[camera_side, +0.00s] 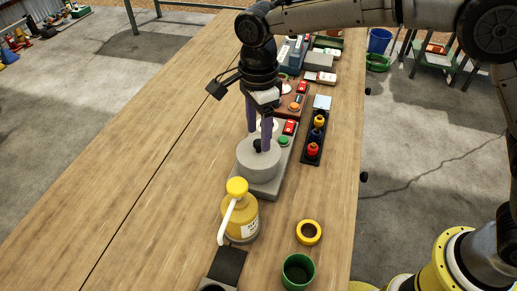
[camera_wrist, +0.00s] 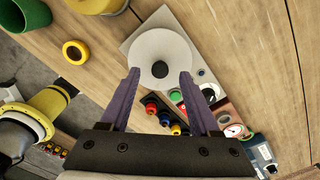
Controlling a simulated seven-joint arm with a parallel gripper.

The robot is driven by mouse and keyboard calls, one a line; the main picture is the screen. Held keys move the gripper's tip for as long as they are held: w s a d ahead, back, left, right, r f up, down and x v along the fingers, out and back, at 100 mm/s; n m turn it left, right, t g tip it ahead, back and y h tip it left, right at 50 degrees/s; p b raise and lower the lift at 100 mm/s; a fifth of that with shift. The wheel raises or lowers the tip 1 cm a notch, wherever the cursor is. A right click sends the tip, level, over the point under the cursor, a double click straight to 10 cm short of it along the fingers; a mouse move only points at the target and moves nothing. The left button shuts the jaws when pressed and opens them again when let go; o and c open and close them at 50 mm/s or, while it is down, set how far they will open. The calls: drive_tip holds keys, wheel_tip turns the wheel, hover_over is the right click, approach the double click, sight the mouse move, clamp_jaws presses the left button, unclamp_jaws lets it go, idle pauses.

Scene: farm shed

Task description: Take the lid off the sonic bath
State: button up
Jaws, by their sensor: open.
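The sonic bath (camera_side: 267,188) is a light grey unit on the table, with a green button and a red switch at its far end. Its round grey lid (camera_side: 259,167) sits on top and has a small black knob (camera_side: 257,146). The lid (camera_wrist: 160,45) and the knob (camera_wrist: 159,70) also show in the wrist view. My gripper (camera_side: 259,141) has purple fingers, open and pointing down over the lid. In the wrist view my gripper (camera_wrist: 160,74) has the knob between its fingertips, with a gap on each side. I cannot tell the exact fingertip height.
A yellow pump bottle (camera_side: 240,218) stands close in front of the bath. A black rack (camera_side: 314,140) with coloured-capped bottles lies to its right. A yellow ring (camera_side: 308,232) and green cup (camera_side: 298,271) are nearer the front. The table's left side is clear.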

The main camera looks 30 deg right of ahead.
drive_tip(key=shift+f, duration=1.1)
clamp_jaws()
